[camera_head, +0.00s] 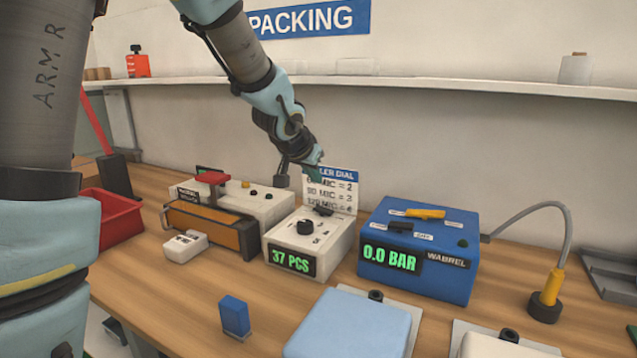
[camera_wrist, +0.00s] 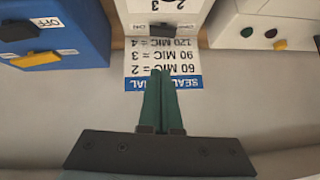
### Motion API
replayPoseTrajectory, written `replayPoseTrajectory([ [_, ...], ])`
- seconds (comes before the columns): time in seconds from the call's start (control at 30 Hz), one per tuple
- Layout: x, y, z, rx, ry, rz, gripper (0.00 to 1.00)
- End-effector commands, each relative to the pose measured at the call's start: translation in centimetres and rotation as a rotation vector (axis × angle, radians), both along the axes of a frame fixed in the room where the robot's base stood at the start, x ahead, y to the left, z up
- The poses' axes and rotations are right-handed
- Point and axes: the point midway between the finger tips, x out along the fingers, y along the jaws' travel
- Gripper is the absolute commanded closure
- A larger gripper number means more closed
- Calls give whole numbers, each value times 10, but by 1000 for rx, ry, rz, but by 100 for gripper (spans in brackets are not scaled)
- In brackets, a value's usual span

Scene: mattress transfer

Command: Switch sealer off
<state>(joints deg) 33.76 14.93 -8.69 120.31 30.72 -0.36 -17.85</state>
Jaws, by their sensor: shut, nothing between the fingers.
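The white dial box (camera_head: 318,241) stands mid-bench, with a black dial (camera_head: 305,228) and a green "37 PCS" display. A black rocker switch (camera_head: 323,211) sits at its back edge; it also shows in the wrist view (camera_wrist: 170,32) between small ON and OFF labels. I cannot tell which way it is tipped. The sealer dial sign (camera_head: 330,190) stands behind the box. My gripper (camera_head: 316,174) is shut and empty, above the back of the box in front of the sign. In the wrist view its green fingers (camera_wrist: 161,74) are together, apart from the switch.
The long machine (camera_head: 270,206) with orange front and red handle is left of the box. The blue "0.0 BAR" box (camera_head: 455,290) with yellow lever is close on its right. A red bin (camera_head: 115,222), a blue block (camera_head: 235,316) and a light-blue pad (camera_head: 350,328) lie around.

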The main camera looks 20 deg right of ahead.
Motion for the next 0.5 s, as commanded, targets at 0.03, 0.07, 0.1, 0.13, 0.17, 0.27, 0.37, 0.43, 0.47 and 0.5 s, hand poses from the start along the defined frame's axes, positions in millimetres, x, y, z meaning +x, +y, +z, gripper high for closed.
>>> replayPoseTrajectory([
  [0.03, -1, 3, 4, 0, 0, 1, 100],
  [0.07, -2, 3, 4, 0, 0, 1, 100],
  [0.1, -3, 4, 5, 0, -1, 1, 100],
  [0.13, -4, 4, 6, 0, -1, 1, 100],
  [0.17, -4, 4, 6, 1, 0, -1, 100],
  [0.27, -4, 4, 6, 1, 0, -1, 100],
  [0.37, -4, 4, 6, 1, 0, -1, 100],
  [0.43, -4, 4, 5, 1, 0, -1, 100],
  [0.47, -4, 4, 5, 1, -1, 0, 100],
  [0.5, -3, 4, 5, 0, -1, 1, 100],
])
